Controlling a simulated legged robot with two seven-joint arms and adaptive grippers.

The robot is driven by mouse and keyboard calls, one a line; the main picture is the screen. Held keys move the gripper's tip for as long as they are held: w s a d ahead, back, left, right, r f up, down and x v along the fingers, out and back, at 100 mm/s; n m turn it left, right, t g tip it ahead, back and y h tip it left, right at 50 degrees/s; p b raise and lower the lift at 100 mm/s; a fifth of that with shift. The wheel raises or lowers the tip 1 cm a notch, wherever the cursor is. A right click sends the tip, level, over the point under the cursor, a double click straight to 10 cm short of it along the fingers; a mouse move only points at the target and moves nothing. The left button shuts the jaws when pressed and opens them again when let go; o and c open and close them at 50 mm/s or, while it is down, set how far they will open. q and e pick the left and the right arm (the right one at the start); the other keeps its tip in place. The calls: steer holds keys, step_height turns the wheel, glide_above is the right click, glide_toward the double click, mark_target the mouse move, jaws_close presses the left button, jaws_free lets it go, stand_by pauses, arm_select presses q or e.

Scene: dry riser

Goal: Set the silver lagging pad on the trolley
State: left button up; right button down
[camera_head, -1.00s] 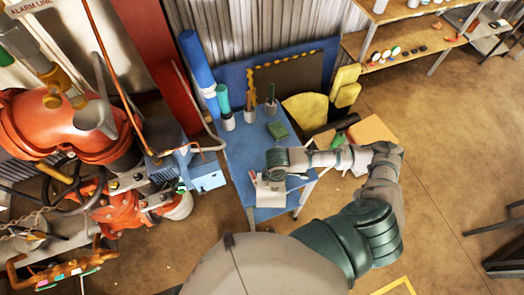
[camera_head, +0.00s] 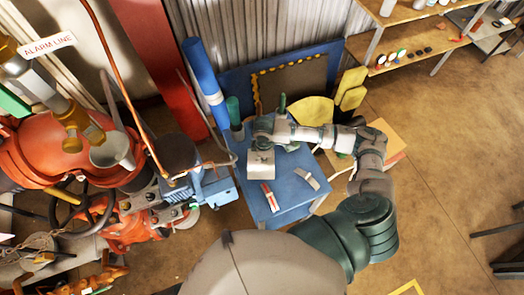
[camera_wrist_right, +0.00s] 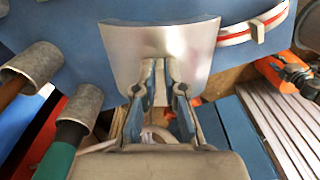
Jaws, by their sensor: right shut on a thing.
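The silver lagging pad (camera_head: 261,163), a curved shiny plate, is in my right gripper (camera_head: 262,141) over the back left part of the blue trolley (camera_head: 288,201). In the right wrist view the pad (camera_wrist_right: 160,42) spans the top middle, its near edge between the fingers of my right gripper (camera_wrist_right: 158,88), which is shut on it. The blue trolley top (camera_wrist_right: 75,30) shows behind it. I cannot tell whether the pad touches the trolley. My forearm hides part of the trolley's back. My left gripper is not in view.
A red-and-white strap (camera_head: 269,196) and a grey strap (camera_head: 307,179) lie on the trolley. Grey cups (camera_wrist_right: 32,66) with handles stand beside the gripper. Red valve pipework (camera_head: 60,150) is at left. Shelves (camera_head: 420,45) are at back right.

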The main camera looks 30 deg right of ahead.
steer(key=w, duration=0.5)
steer(key=shift+f, duration=0.2)
steer(key=shift+a+f, duration=0.15)
steer(key=shift+f, duration=0.25)
step_height(320, 180, down, 2)
steer(key=shift+s+f, duration=0.1)
steer(key=shift+f, duration=0.25)
steer(key=shift+d, duration=0.2)
steer(key=c, duration=1.2)
jaws_free()
steer(key=shift+d, duration=0.2)
steer(key=shift+c, duration=0.2)
steer(key=shift+a+r, duration=0.15)
steer(key=shift+r, duration=0.1)
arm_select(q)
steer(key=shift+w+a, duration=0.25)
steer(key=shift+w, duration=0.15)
arm_select(e)
step_height(320, 180, up, 12)
steer(key=shift+f, duration=0.2)
steer(key=shift+f, duration=0.1)
